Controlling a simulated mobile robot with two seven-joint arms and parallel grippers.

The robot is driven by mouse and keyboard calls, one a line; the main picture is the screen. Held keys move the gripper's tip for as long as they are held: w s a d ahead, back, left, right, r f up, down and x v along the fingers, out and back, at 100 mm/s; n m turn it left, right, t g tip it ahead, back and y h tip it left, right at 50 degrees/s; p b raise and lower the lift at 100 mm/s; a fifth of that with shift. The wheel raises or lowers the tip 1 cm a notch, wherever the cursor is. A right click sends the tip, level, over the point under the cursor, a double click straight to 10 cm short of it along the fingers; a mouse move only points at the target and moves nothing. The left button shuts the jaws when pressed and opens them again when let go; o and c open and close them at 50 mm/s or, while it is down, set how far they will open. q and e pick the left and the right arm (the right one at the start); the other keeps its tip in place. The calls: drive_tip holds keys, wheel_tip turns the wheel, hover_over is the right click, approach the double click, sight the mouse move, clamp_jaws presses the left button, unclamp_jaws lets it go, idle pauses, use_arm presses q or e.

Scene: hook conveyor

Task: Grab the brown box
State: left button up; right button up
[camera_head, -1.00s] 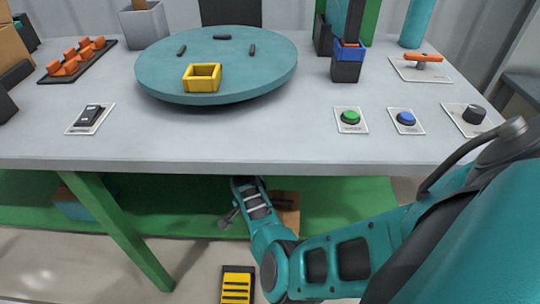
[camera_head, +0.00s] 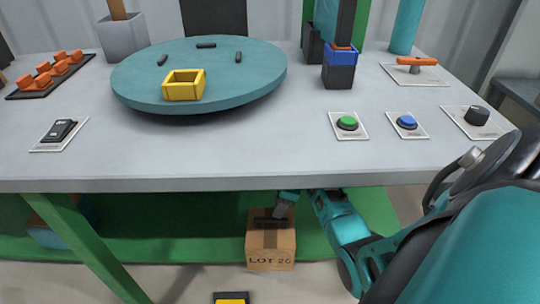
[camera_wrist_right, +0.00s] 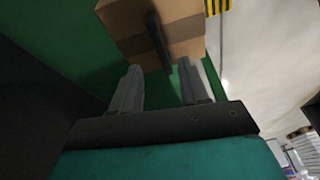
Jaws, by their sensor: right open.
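The brown box (camera_head: 271,243), marked "LOT 26", stands under the table on or at the edge of the green lower shelf. It has a dark handle (camera_head: 270,221) and a darker tape strip on top. My right gripper (camera_head: 283,206) is under the table at the back top of the box, partly hidden by the tabletop edge. In the right wrist view the box (camera_wrist_right: 185,38) lies ahead of the open gripper (camera_wrist_right: 160,85), with the dark handle (camera_wrist_right: 160,45) between the lines of the two fingers. The fingers appear empty. My left gripper is not in view.
The grey table (camera_head: 250,150) overhangs the box and my right arm. A green table leg (camera_head: 90,250) stands at left. On top are a teal turntable (camera_head: 240,85) with a yellow square frame (camera_head: 184,85), and green (camera_head: 347,122) and blue (camera_head: 407,122) buttons.

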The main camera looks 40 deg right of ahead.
sight(272, 219)
drive_tip(key=shift+r+n, duration=0.1)
drive_tip(key=shift+n, duration=0.6)
drive_tip(key=shift+b+x, duration=0.6)
drive_tip(key=shift+x, duration=0.3)
drive_tip(key=shift+w+a+f+b, duration=0.1)
drive_tip(key=shift+f+b, duration=0.1)
drive_tip(key=shift+f, duration=0.1)
drive_tip(key=shift+w+a+f+b, duration=0.1)
drive_tip(key=shift+f+b, duration=0.05)
drive_tip(key=shift+f, duration=0.2)
drive_tip(key=b+x, duration=0.2)
drive_tip(key=x, duration=0.1)
drive_tip(key=shift+a+f, duration=0.15)
drive_tip(key=shift+f, duration=0.4)
drive_tip(key=shift+r, duration=0.1)
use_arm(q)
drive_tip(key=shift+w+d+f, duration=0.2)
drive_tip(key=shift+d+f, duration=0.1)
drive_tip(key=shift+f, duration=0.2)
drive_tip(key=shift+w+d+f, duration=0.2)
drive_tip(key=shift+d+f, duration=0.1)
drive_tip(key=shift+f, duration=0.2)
use_arm(e)
clamp_jaws()
drive_tip(key=shift+w, duration=0.1)
